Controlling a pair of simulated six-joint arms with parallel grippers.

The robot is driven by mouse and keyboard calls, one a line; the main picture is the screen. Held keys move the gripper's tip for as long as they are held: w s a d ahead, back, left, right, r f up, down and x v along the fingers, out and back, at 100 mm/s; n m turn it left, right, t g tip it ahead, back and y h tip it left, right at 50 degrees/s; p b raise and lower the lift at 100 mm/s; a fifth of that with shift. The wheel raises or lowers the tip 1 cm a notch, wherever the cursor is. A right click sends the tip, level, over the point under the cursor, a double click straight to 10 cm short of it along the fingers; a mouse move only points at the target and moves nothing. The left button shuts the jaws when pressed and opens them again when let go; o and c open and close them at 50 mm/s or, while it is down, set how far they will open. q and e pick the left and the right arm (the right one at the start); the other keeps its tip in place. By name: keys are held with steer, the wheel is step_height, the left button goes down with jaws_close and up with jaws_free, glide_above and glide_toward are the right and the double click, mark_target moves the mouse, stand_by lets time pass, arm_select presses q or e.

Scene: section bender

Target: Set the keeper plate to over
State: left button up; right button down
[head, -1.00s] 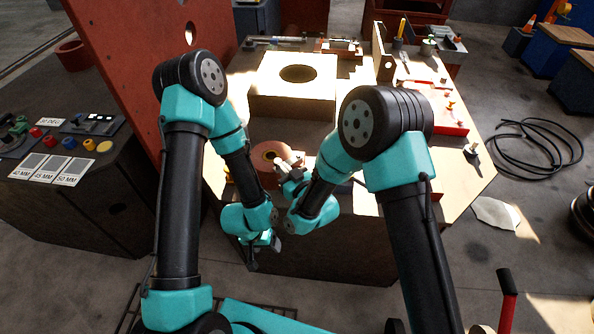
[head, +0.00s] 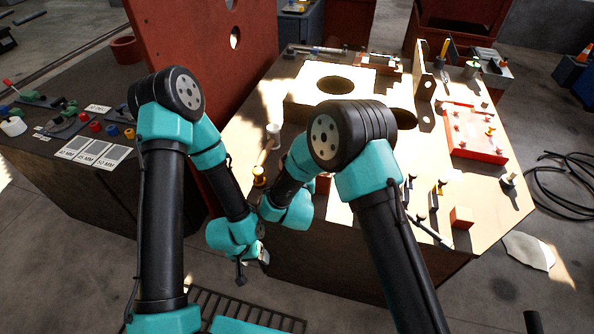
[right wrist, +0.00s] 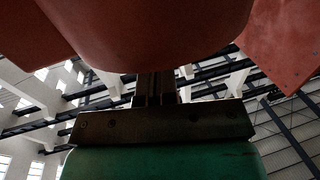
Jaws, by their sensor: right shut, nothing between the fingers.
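I cannot make out with certainty which part is the keeper plate. In the right wrist view my right gripper (right wrist: 155,88) is shut and empty. Its fingers point up at a large rounded red part (right wrist: 155,35), which hides their tips; I cannot tell whether they touch it. In the head view the right gripper is hidden behind its own wrist at the near edge of the bench (head: 370,245). My left gripper (head: 252,262) hangs low in front of that edge, away from the bench-top parts; its jaws are too small to read.
A tall red panel (head: 205,75) stands left of the bench. On the bench are a pale block with a round hole (head: 300,92), an upright plate with holes (head: 424,95), a red plate with pegs (head: 470,135) and a small orange block (head: 462,217). A side bench holds labelled cards (head: 85,152).

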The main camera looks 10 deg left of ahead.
steer(key=shift+w+a, duration=0.25)
steer(key=shift+w, duration=0.4)
steer(key=shift+w+r, duration=0.1)
steer(key=shift+r, duration=0.1)
steer(key=shift+r, duration=0.55)
step_height(320, 180, up, 3)
steer(key=shift+f, duration=0.2)
steer(key=s+d, duration=0.1)
steer(key=s, duration=0.7)
steer(key=s+d, duration=0.2)
steer(key=s, duration=0.6)
steer(key=shift+d+r, duration=0.25)
steer(key=shift+r, duration=0.2)
steer(key=shift+s, duration=0.1)
